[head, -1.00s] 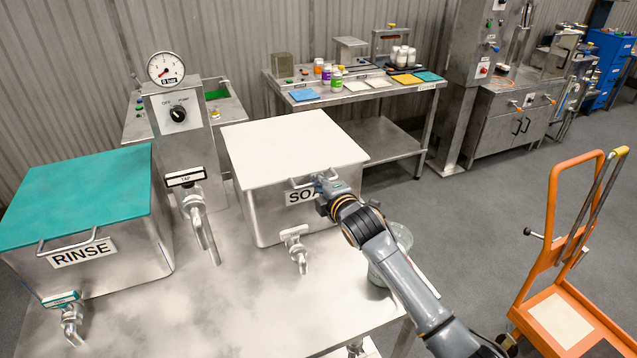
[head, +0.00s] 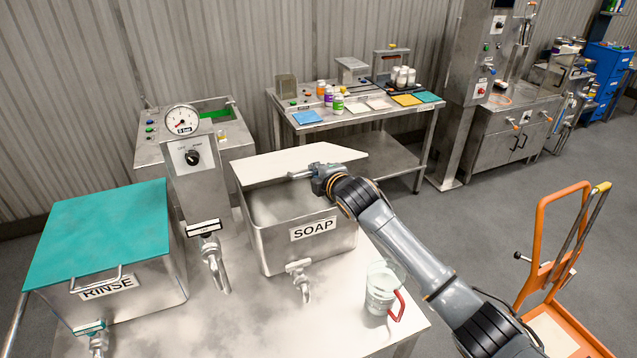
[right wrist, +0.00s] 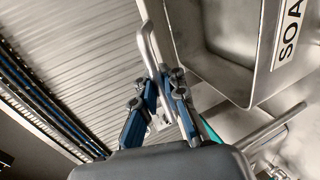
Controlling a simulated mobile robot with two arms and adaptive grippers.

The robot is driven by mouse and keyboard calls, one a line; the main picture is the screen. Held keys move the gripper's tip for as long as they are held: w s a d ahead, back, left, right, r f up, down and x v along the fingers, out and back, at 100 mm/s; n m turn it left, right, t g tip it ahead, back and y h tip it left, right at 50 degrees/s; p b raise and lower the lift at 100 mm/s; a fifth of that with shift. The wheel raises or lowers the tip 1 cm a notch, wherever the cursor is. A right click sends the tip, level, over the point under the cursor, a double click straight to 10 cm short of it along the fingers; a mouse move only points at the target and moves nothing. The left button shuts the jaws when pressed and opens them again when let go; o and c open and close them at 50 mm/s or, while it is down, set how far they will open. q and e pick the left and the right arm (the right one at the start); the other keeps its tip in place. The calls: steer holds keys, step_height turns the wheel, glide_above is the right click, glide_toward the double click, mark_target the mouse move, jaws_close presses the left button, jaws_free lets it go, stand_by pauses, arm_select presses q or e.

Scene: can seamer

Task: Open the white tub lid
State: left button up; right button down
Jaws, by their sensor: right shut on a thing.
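The soap tub (head: 280,235) is a steel box labelled SOAP, and its inside shows below the raised front of its white lid (head: 285,163). The lid is tilted, its front edge lifted clear of the rim. My right gripper (head: 314,174) is shut on the lid's metal handle at that front edge. The right wrist view shows the fingers (right wrist: 163,92) closed around the bent handle bar (right wrist: 148,45). The tub wall with its label (right wrist: 285,35) is beside them. My left gripper is not in view.
The rinse tub (head: 135,295) with a closed teal lid (head: 105,230) stands to the left. A gauge post (head: 190,165) stands between the tubs. A clear jug with a red handle (head: 380,290) is near the right table edge, below my right arm. An orange trolley (head: 545,250) stands right.

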arm_select(q)
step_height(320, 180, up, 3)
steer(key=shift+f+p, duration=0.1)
steer(key=shift+p, duration=0.85)
arm_select(e)
steer(key=w+r, duration=0.1)
steer(key=r, duration=0.1)
steer(key=w+a+r, duration=0.1)
steer(key=r, duration=0.2)
steer(key=w+r, duration=0.2)
steer(key=shift+a+r, duration=0.15)
steer(key=shift+r, duration=0.25)
steer(key=c, duration=1.4)
jaws_free()
steer(key=shift+c, duration=0.2)
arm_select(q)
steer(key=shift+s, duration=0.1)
arm_select(e)
steer(key=shift+s, duration=0.15)
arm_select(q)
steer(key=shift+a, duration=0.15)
arm_select(e)
steer(key=v, duration=1.2)
